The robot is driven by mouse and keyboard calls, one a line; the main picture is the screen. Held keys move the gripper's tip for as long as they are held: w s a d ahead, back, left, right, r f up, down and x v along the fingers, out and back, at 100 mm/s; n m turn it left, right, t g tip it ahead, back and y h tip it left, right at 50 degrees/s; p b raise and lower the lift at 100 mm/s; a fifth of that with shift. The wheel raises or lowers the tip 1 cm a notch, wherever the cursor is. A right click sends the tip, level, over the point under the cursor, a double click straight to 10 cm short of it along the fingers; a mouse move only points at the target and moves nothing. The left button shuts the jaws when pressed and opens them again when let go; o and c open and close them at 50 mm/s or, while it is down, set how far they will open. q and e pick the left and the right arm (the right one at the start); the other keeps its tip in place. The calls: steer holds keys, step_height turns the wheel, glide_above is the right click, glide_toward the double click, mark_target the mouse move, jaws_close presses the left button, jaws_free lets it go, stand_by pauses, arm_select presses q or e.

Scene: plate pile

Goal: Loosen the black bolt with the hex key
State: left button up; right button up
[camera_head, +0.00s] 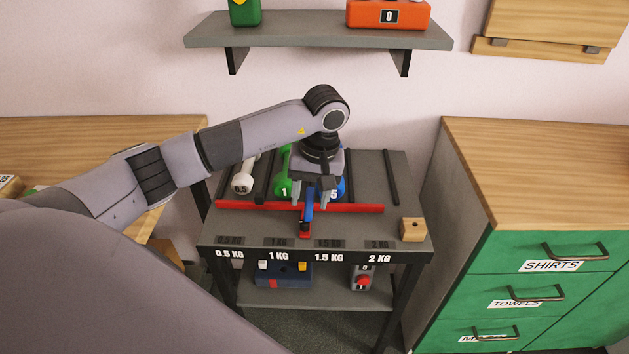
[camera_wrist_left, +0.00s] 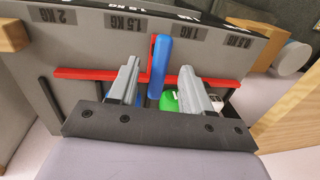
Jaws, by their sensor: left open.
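My left gripper (camera_head: 311,204) is open above the weight rack (camera_head: 235,228). In the left wrist view its two fingers (camera_wrist_left: 159,70) stand on either side of a blue handle (camera_wrist_left: 160,58), with gaps between; the blue handle also shows in the head view (camera_head: 308,211). The handle sits at the front of a red T-shaped bar (camera_head: 350,208) lying across the rack. A small dark part (camera_head: 304,226) shows at the handle's lower end. I cannot clearly make out a hex key or a black bolt.
A green weight (camera_head: 283,187), a blue weight (camera_head: 340,188) and a white weight (camera_head: 242,183) lie behind the red bar. A wooden block (camera_head: 412,229) stands at the rack's right front. A green-drawer cabinet (camera_head: 550,245) is on the right, a grey shelf (camera_head: 320,35) above.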

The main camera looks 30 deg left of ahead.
mark_target(312, 192)
arm_select(q)
steer(key=shift+s+a+f, duration=0.1)
steer(key=shift+f, duration=0.95)
steer(key=shift+s+a+f, duration=0.1)
steer(key=shift+f, duration=0.95)
jaws_close()
steer(key=n, duration=0.4)
steer(key=w+n, duration=0.1)
steer(key=n, duration=0.1)
steer(key=shift+a+r+g+h, duration=0.1)
steer(key=shift+a+g+h, duration=0.1)
steer(key=shift+g+h, duration=0.1)
steer(key=n, duration=0.4)
steer(key=w+n, duration=0.1)
steer(key=n, duration=0.1)
steer(key=shift+a+h, duration=0.2)
steer(key=shift+h, duration=0.2)
steer(key=shift+c, duration=2.2)
jaws_free()
steer(key=shift+n+p, duration=0.3)
steer(key=shift+n, duration=0.4)
steer(key=o, duration=0.5)
steer(key=shift+d, duration=0.1)
